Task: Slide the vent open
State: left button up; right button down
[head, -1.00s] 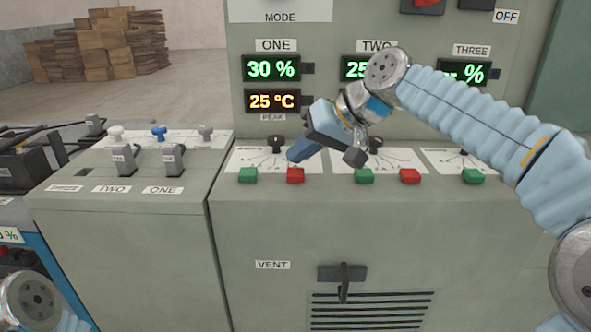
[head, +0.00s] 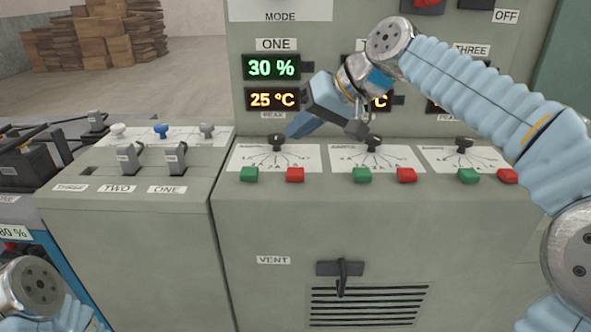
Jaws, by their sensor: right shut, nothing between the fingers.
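The vent is on the cabinet's lower front. Its dark slotted grille (head: 368,306) sits below a black vent handle (head: 341,275) on a dark plate, with a VENT label (head: 273,260) to the upper left. Dark slots show in the grille. My right gripper (head: 294,133) is shut and empty, above the console's knobs and well above the vent handle, not touching it. My left gripper is out of the picture; only part of my left arm shows at the lower left.
Black knobs (head: 276,142), green buttons (head: 249,174) and red buttons (head: 295,174) line the console ledge under my right gripper. Displays (head: 271,67) stand behind it. A lower cabinet with levers (head: 175,157) is at left. The space before the vent looks clear.

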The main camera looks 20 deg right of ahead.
aim_at(342, 268)
jog(key=k, duration=1)
